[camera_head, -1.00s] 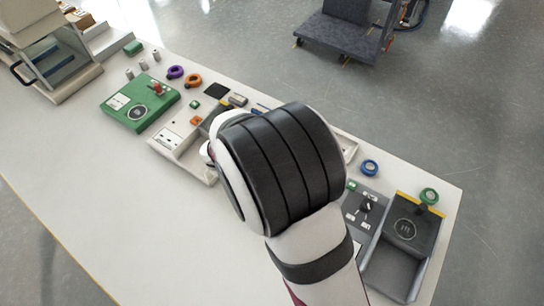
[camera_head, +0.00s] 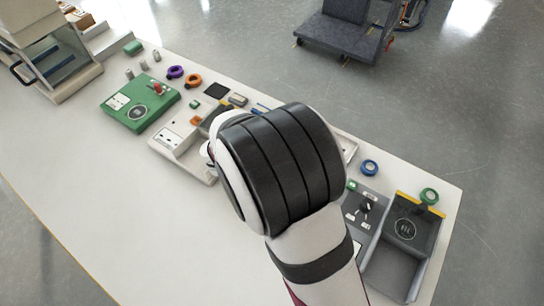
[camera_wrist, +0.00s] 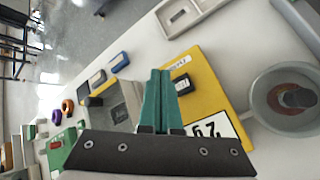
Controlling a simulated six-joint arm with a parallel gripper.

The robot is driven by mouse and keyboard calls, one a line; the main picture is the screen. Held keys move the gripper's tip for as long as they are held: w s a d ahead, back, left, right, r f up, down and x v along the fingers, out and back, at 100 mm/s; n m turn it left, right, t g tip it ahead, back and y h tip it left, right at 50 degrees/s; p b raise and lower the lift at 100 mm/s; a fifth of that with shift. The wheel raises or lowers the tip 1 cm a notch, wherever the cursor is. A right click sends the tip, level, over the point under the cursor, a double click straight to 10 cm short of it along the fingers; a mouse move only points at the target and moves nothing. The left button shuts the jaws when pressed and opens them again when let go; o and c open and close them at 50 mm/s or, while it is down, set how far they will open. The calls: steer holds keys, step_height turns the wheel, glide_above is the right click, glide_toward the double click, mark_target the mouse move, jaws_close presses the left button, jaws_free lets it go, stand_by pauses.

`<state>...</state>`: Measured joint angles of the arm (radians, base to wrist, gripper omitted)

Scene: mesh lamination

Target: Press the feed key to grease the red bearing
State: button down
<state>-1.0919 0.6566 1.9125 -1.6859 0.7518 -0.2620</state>
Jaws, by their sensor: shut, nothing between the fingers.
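My gripper (camera_wrist: 158,72) has teal fingers, pressed together with nothing between them. In the wrist view the fingers stand over the left part of a yellow unit (camera_wrist: 208,85). A small dark block (camera_wrist: 182,85) on that unit shows just right of the fingers; I cannot tell whether it is the feed key or whether the fingers touch it. A grey round cup (camera_wrist: 258,97) stands right of the yellow unit. My arm hides this area in the head view.
A green unit with a red part (camera_head: 135,112) stands left on the white table (camera_head: 100,190). A grey panel with a black knob (camera_head: 358,220) and a dark tray (camera_head: 432,235) stand right. The table's front left is clear.

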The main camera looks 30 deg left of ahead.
stand_by(0.6)
step_height(320, 180, up, 4)
steer(key=shift+f, duration=0.1)
steer(key=shift+f, duration=4.4)
steer(key=shift+f, duration=0.15)
steer(key=shift+f, duration=0.25)
